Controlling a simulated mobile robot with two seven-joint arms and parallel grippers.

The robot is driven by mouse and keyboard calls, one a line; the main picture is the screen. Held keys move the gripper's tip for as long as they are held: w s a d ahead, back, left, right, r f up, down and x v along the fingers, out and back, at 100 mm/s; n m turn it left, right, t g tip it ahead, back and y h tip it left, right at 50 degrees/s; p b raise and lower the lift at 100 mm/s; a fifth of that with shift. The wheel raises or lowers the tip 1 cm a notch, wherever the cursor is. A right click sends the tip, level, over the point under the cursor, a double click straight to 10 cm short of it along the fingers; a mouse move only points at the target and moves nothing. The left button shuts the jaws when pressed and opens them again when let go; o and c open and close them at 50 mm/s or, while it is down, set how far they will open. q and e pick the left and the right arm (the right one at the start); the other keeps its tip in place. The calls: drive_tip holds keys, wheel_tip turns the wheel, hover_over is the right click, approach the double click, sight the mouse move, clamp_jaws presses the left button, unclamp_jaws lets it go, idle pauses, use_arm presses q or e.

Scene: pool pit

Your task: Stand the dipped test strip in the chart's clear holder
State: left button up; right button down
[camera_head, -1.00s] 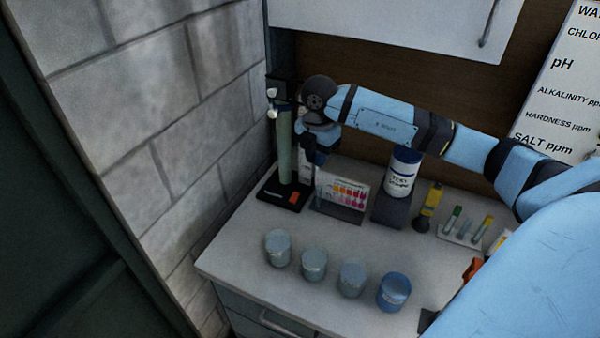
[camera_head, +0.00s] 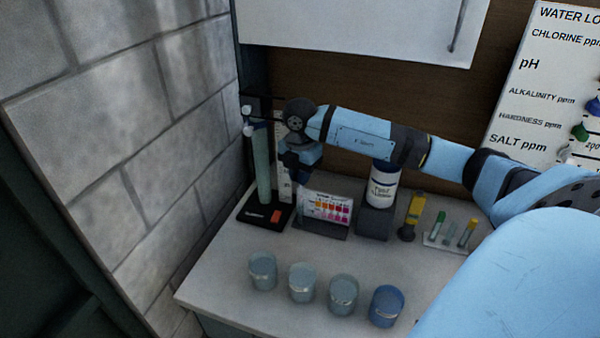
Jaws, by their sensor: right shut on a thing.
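The colour chart (camera_head: 328,208) stands tilted on a dark base on the white counter, with rows of yellow, orange, red and purple patches. My right gripper (camera_head: 301,178) points down just above the chart's left end. It is shut on the test strip, which is too small and dark to make out clearly at the fingertips. The clear holder is hard to tell apart at the chart's left end. I cannot tell whether the strip touches it. My left gripper is not in view.
A tall tube stand (camera_head: 262,170) is close left of my right gripper. A labelled white jar (camera_head: 383,186) on a dark block, a yellow tool (camera_head: 415,212) and a vial rack (camera_head: 438,241) stand to the right.

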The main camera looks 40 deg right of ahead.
drive_tip(key=shift+f, duration=0.25)
drive_tip(key=shift+f+b, duration=0.6)
drive_tip(key=shift+f, duration=0.15)
drive_tip(key=shift+f, duration=0.15)
